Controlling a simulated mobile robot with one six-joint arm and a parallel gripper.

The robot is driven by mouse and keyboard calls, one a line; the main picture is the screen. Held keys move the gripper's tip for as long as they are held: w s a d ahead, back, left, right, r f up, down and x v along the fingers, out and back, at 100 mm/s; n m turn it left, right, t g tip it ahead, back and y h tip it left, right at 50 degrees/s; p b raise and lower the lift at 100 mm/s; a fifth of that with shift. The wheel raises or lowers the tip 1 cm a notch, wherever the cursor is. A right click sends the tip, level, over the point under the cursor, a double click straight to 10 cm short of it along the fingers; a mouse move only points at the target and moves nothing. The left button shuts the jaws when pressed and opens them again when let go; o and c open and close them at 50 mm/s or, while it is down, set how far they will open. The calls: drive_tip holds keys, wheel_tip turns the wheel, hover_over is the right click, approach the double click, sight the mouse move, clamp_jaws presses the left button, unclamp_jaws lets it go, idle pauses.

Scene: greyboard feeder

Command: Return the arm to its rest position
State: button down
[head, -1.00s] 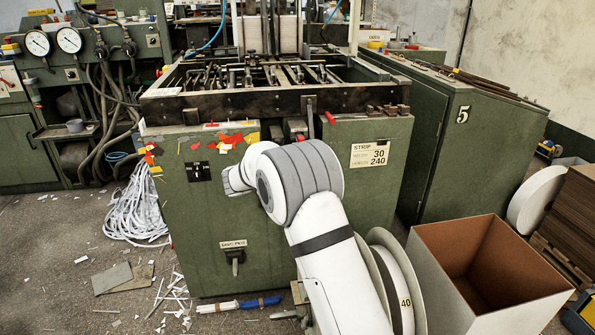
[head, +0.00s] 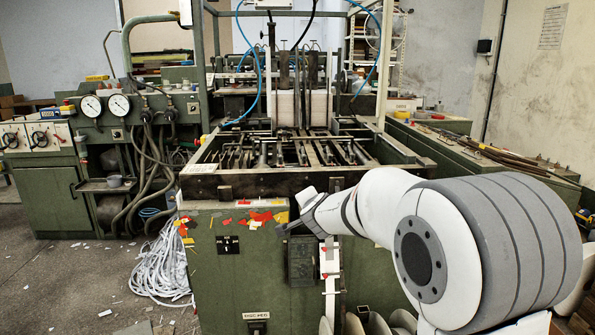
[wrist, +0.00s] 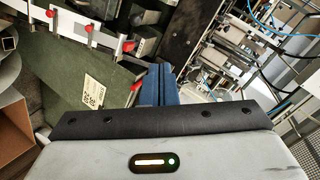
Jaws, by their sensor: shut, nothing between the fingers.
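My gripper (wrist: 158,88) shows in the wrist view as two blue fingers, pressed together with nothing between them. They point away from the camera, over the green machine. In the head view my white and grey arm fills the lower right. Its large joint is close to the camera and its forearm reaches left across the front of the green feeder machine (head: 262,285). The fingers cannot be made out clearly in the head view. I cannot tell how far they are from the machine.
A green cabinet (head: 475,150) stands at the right with rods on top. A gauge console (head: 98,120) stands at the left. A heap of white strips (head: 160,270) lies on the floor. A cardboard box (wrist: 12,125) shows at left in the wrist view. Floor at lower left is mostly clear.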

drive_tip(key=s+d+n+g+p, duration=0.3)
drive_tip(key=s, duration=1)
drive_tip(key=s+d+r+n+g+p, duration=0.1)
drive_tip(key=s+d+n+g+p, duration=0.2)
drive_tip(key=s, duration=1)
drive_tip(key=s+d+r+n+g+h+p, duration=0.1)
drive_tip(key=s+d+n+g+p, duration=0.3)
drive_tip(key=s, duration=0.8)
drive_tip(key=shift+s+d+r+n, duration=0.25)
drive_tip(key=shift+s+d+n, duration=0.15)
drive_tip(key=shift+d+n, duration=0.3)
